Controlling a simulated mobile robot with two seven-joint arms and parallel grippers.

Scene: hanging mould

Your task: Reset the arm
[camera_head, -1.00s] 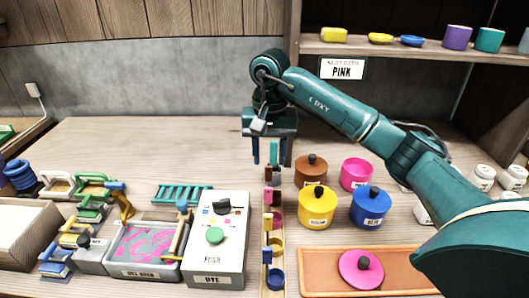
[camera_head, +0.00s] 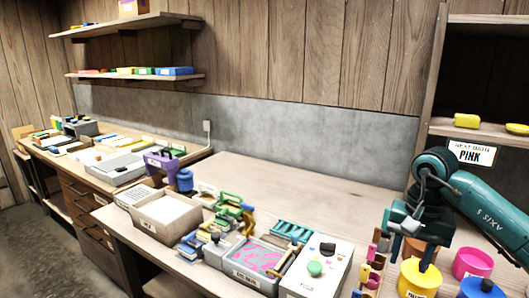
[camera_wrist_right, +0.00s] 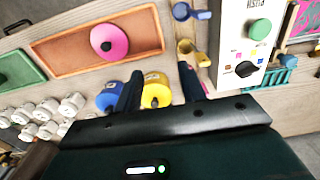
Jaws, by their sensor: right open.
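My right gripper (camera_head: 413,252) is open and empty, pointing down over the worktable at the right of the head view. It covers part of the brown pot (camera_head: 411,247) and stands just behind the yellow pot (camera_head: 418,278). In the right wrist view, my right gripper (camera_wrist_right: 160,88) shows its two dark fingers apart, with the yellow pot (camera_wrist_right: 156,90) beyond them. The blue pot (camera_wrist_right: 110,97) is beside one finger. No left gripper shows.
The narrow rack of coloured ladles (camera_head: 372,268) is left of the gripper. The dye box (camera_head: 317,270) and marbling tray (camera_head: 255,262) stand further left. The table's back middle (camera_head: 290,190) is clear.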

